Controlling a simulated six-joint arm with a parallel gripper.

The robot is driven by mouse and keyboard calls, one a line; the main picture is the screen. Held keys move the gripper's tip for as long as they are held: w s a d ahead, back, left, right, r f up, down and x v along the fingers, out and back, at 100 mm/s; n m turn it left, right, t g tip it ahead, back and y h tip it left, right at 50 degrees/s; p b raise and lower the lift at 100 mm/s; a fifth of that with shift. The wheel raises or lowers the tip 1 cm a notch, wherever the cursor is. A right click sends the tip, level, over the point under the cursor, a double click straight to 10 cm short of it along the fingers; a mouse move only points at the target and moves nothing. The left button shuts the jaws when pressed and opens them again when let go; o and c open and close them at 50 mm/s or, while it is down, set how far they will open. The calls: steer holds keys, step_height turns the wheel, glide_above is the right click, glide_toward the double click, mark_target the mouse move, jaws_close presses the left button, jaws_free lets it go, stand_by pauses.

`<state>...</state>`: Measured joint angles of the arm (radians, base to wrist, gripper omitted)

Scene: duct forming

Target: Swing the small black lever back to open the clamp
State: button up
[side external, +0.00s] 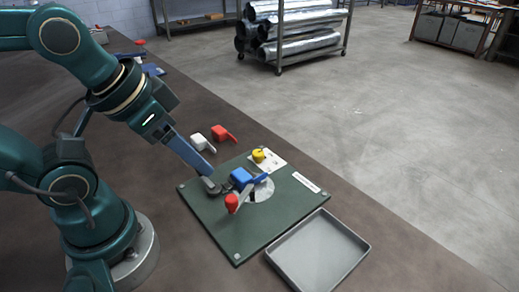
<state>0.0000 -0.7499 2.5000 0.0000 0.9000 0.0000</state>
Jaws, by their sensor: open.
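A dark green board (213,221) lies on the brown bench, with a round silver plate (263,191) near its middle. A blue block (241,177) with a bar to its right sits at the plate, and a red-capped lever (232,203) stands at its front left. My gripper (214,188) is low over the board, just left of the blue block; its jaws are open, and I cannot tell whether they touch anything. No small black lever can be told apart from the dark gripper parts here. A yellow knob (258,155) sits on a white plate at the board's back.
An empty grey tray (320,252) lies at the board's front right. A white piece (202,142) and a red piece (223,133), each with a handle, lie behind the board. Blue items (150,69) lie farther back on the bench. Bare bench surrounds the board's left side.

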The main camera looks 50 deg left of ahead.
steer(key=w+a+f+m+g, duration=0.1)
steer(key=a, duration=0.2)
steer(key=w+a+f+m+g, duration=0.2)
steer(key=a, duration=0.1)
steer(key=w+a+f+m+g, duration=0.2)
steer(key=a, duration=0.1)
steer(key=shift+w+a+f+y, duration=0.2)
steer(key=shift+w+a+y, duration=0.05)
steer(key=shift+a+y, duration=0.1)
steer(key=shift+s+a+f, duration=0.2)
steer(key=shift+a+f, duration=0.05)
steer(key=shift+f, duration=0.35)
steer(key=shift+a+f, duration=0.1)
steer(key=shift+f, duration=2.15)
steer(key=shift+c, duration=0.5)
jaws_close()
